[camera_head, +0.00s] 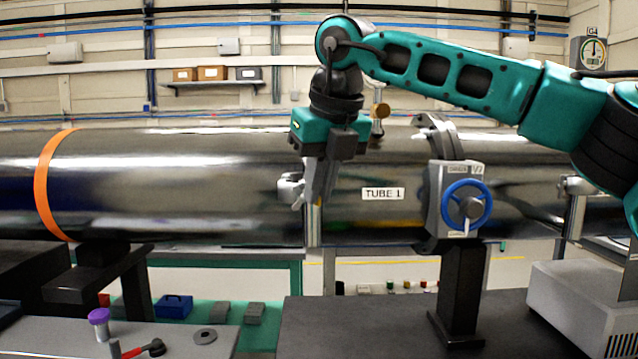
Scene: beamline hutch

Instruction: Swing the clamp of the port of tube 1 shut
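Tube 1 (240,180) is a large shiny metal tube lying across the view, with a "TUBE 1" label (382,194) on its side. My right gripper (318,198) comes in from the right and points down in front of the tube, left of the label. A small silver fitting (289,187) shows just left of its fingers; it may be part of the port or its clamp, but the gripper hides much of that spot. I cannot tell whether the fingers touch it, how the clamp stands, or whether the fingers are closed. My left gripper is not in view.
A grey valve box (447,185) with a blue handwheel (467,205) stands right of the label on a black post (460,290). A brass knob (381,111) rises behind my gripper. A grey bench (190,335) holds a purple-capped item (99,317) and a red-handled tool (140,349).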

